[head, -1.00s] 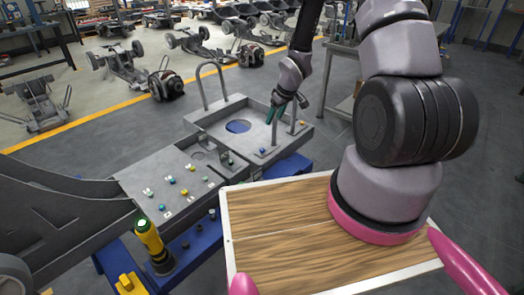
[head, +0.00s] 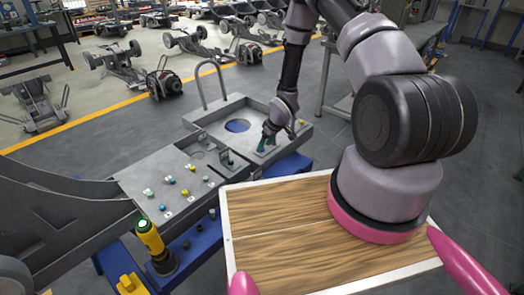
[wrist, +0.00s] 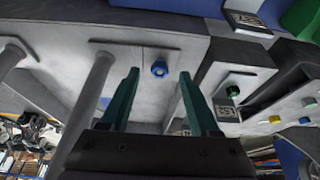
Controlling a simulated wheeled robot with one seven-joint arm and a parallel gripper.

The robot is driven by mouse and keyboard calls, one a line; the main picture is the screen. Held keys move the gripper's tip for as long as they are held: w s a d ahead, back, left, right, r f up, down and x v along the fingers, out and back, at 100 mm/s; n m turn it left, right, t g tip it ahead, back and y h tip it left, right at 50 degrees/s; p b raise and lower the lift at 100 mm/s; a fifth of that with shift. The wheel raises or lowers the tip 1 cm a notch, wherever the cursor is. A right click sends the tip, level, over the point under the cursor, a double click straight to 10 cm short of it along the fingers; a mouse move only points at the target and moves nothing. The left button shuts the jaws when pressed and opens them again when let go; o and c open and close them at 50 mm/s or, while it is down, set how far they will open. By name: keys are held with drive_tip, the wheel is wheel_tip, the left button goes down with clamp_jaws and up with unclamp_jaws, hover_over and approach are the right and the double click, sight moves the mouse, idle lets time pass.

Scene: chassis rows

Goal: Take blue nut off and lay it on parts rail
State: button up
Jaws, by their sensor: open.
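The blue nut (wrist: 160,69) sits on a grey metal surface in the wrist view, ahead of my gripper and between the lines of its two fingers. My gripper (wrist: 158,78) has its green fingers spread apart with nothing between them. In the head view my gripper (head: 264,145) points down over the right part of the grey tray, and the arm hides the blue nut there. I cannot tell for sure which part is the parts rail.
A grey panel (head: 125,178) with several coloured nuts lies left of the tray (head: 205,122). Upright grey handles rise from the tray; one post (wrist: 88,100) stands close left of my fingers. A yellow and black tool (head: 152,245) stands at the front. A wooden board (head: 290,235) is nearby.

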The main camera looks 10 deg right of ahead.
drive_tip(key=shift+w+a+f, duration=0.15)
drive_tip(key=shift+w+f, duration=0.1)
drive_tip(key=shift+f, duration=0.4)
clamp_jaws()
drive_tip(key=shift+r, duration=0.1)
wheel_tip(320, 180, up, 10)
